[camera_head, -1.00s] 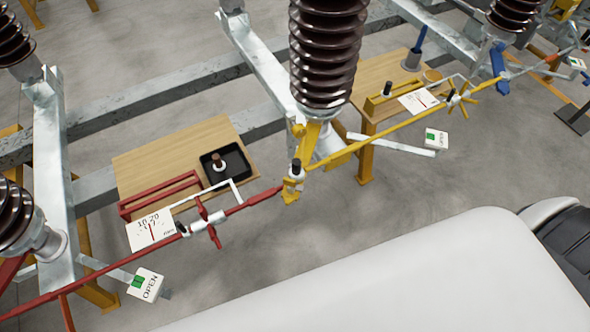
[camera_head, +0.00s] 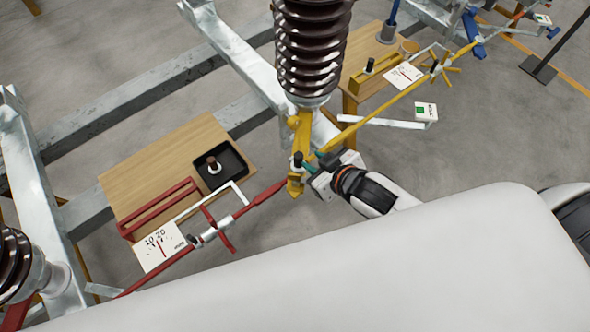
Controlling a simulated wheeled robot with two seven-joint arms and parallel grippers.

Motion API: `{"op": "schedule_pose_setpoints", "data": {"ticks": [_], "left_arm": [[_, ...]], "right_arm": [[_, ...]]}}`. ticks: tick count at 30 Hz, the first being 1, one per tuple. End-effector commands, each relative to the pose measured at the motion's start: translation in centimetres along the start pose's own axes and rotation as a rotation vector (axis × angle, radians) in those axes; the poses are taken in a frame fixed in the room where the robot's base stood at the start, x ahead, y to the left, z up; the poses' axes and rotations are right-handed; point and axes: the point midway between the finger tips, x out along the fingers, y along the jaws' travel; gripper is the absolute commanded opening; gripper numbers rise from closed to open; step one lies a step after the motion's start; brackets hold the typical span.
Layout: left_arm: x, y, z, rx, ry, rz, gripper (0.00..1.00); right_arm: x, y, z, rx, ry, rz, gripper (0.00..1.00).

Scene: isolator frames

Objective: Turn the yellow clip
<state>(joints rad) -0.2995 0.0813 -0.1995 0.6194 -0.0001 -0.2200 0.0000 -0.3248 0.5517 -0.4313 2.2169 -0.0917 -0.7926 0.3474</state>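The yellow clip (camera_head: 294,188) hangs at the foot of the middle brown insulator, where the red and yellow rods meet. A black knob (camera_head: 297,159) stands upright at its top. My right gripper (camera_head: 309,168) comes from the lower right, with its teal fingertips close beside the clip and knob. I cannot tell whether the fingers touch the clip or how far apart they are. My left gripper is not in view.
The insulator (camera_head: 311,45) stands above the clip. A red rod (camera_head: 265,195) runs left, and a yellow rod (camera_head: 385,108) runs right. A wooden table (camera_head: 150,165) with a black tray (camera_head: 232,177) stands left. A white surface fills the bottom.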

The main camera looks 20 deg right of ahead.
Motion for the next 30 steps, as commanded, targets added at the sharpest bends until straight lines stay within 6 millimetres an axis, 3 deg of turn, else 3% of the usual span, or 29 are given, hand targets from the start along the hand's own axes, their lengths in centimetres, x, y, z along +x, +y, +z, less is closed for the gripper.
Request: {"op": "schedule_pose_setpoints", "data": {"ticks": [8,15,22,26,30], "left_arm": [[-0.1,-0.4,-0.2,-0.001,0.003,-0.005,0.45],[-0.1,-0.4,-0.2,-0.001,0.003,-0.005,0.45],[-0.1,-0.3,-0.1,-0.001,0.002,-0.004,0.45],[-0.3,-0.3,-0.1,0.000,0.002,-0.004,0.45],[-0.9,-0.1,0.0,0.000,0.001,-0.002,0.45]], "right_arm": [[0.9,0.4,1.9,-0.134,-0.234,0.188,0.29],[-1.4,-1.0,-0.5,-0.241,-0.326,0.515,0.29],[-4.1,-3.1,-3.1,-0.253,-0.287,0.694,0.29],[-4.3,-3.1,-3.3,-0.249,-0.280,0.718,0.29],[-3.1,-1.9,-2.8,-0.247,-0.285,0.717,0.29]]}}
